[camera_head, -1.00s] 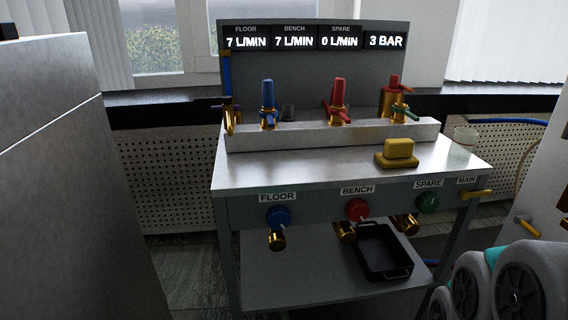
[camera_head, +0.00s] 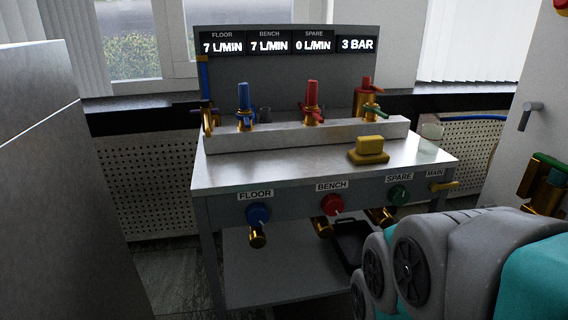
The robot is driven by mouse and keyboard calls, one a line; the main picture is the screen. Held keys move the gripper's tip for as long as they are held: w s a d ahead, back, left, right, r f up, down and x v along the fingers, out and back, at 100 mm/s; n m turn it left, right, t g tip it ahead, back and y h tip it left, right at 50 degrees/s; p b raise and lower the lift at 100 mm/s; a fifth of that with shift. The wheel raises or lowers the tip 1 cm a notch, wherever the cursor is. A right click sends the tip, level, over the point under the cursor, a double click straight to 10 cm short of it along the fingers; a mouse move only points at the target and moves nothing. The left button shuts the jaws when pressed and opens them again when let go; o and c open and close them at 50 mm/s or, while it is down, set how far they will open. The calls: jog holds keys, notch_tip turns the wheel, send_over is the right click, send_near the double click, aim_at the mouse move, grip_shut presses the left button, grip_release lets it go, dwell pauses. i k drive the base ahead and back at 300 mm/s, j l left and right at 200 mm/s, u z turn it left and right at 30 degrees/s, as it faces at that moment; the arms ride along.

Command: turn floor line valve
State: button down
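The floor line valve is a round blue knob (camera_head: 258,214) on the bench's front panel, under the label FLOOR (camera_head: 255,195). A brass fitting (camera_head: 258,236) hangs just below it. The display panel (camera_head: 288,44) reads FLOOR 7 L/MIN, BENCH 7 L/MIN, SPARE 0 L/MIN and 3 BAR. My grey and teal arm (camera_head: 465,250) fills the lower right, well to the right of the blue knob. My gripper's fingers cannot be made out in this view.
A red BENCH knob (camera_head: 332,205), a green SPARE knob (camera_head: 398,195) and a yellow MAIN lever (camera_head: 445,187) share the front panel. A yellow block (camera_head: 369,150) sits on the bench top (camera_head: 240,172). A black tray (camera_head: 350,243) lies below. A grey cabinet (camera_head: 60,200) stands left.

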aim_at(257, 214)
jog(key=u, duration=0.4)
jog(key=k+j+u, duration=0.1)
jog(key=j+u, duration=0.3)
jog(key=k+j+u, duration=0.1)
jog(key=j+u, duration=0.7)
jog(key=j, duration=0.65)
jog(key=k+j+u, duration=0.1)
jog(key=j, duration=0.55)
jog(key=k, duration=0.15)
jog(key=z, duration=2.1)
